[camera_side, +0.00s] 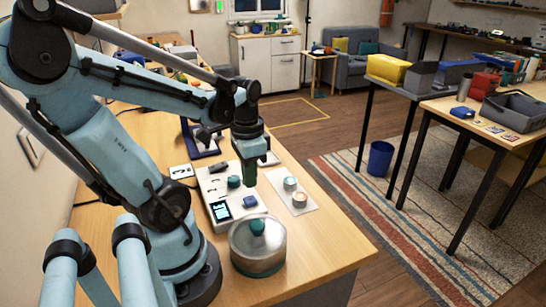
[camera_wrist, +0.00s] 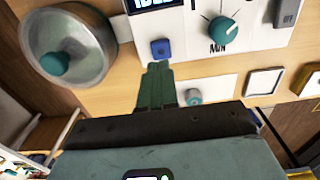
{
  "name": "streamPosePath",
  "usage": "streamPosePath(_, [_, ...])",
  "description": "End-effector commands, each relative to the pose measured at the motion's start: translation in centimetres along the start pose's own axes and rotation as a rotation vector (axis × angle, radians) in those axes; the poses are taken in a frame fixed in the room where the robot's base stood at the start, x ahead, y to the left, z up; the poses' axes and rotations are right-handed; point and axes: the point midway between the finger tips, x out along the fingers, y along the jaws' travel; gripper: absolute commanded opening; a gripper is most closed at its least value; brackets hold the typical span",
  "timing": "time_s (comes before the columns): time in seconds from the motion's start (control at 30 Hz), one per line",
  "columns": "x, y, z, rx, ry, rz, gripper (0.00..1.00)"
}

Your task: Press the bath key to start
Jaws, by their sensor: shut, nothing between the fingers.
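The white control panel (camera_side: 212,186) lies on the wooden bench and also shows in the wrist view (camera_wrist: 188,28). It has a blue square key (camera_wrist: 161,48), also visible in the side view (camera_side: 249,201), beside a lit display (camera_side: 221,211). A teal knob (camera_wrist: 223,30) has MIN printed under it. I cannot read a label on the blue key. My gripper (camera_side: 248,183) points down over the panel, its green fingers shut and empty. In the wrist view, the fingertips (camera_wrist: 157,66) appear just below the blue key. I cannot tell their exact height above the panel.
A round metal pot (camera_side: 257,256) with a teal lid knob stands near the panel's display end. A pale plate (camera_side: 301,202) with two small round containers lies to the right. A grey switch marked OFF (camera_wrist: 289,14) is on the panel.

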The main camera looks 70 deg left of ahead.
Motion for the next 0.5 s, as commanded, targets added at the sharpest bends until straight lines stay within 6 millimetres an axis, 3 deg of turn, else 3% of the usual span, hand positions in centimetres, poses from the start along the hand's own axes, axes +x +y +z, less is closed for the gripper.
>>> streamPosePath(0.5, [3.9, 0.0, 0.0, 0.000, 0.000, -0.001, 0.00])
